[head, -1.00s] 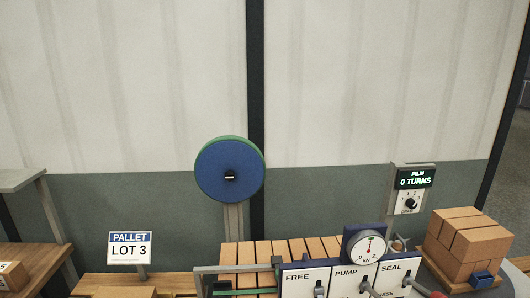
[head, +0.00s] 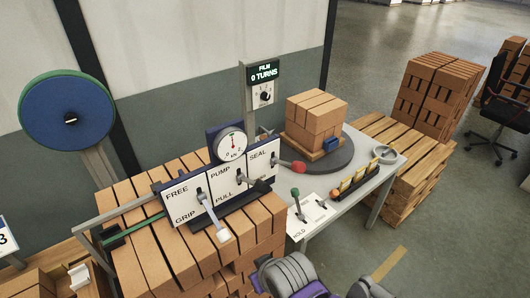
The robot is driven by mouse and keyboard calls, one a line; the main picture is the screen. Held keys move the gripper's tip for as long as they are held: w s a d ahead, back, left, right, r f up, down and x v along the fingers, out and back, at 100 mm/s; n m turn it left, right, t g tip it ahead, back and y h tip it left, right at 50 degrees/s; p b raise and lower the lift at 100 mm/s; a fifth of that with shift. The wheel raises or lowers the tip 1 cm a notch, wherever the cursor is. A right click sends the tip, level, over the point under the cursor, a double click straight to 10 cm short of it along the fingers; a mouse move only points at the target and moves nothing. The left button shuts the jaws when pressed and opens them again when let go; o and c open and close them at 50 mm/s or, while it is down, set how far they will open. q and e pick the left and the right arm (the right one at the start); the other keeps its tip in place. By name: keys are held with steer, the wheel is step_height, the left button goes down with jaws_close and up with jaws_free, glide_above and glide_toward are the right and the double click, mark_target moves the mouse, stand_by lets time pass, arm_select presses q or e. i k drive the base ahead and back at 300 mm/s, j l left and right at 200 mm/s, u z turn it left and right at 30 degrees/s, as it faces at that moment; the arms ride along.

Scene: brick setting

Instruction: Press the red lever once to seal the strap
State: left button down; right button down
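The red lever (head: 292,167) is on the SEAL section of the white-faced strapping tool (head: 215,187), sticking out to the right with a red knob. The tool sits on top of a stack of bricks (head: 150,235). A white-tipped lever (head: 213,220) is on the FREE/GRIP section and a dark lever on the PUMP/PULL section. A round gauge (head: 232,145) stands above the panel. A green strap (head: 132,229) runs to the tool's left side. Grey and purple parts of my arm show at the bottom edge; neither gripper's fingers can be seen.
A blue and green reel (head: 67,112) stands at left. On the right, a table holds a turntable (head: 345,155) with a small brick stack, a HOLD panel (head: 310,212) with a green-knobbed lever, and a tape roll (head: 384,154). Brick pallets and a chair (head: 503,110) stand beyond.

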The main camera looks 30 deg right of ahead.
mark_target(297, 167)
steer(key=k+z, duration=0.2)
steer(key=z, duration=1.1)
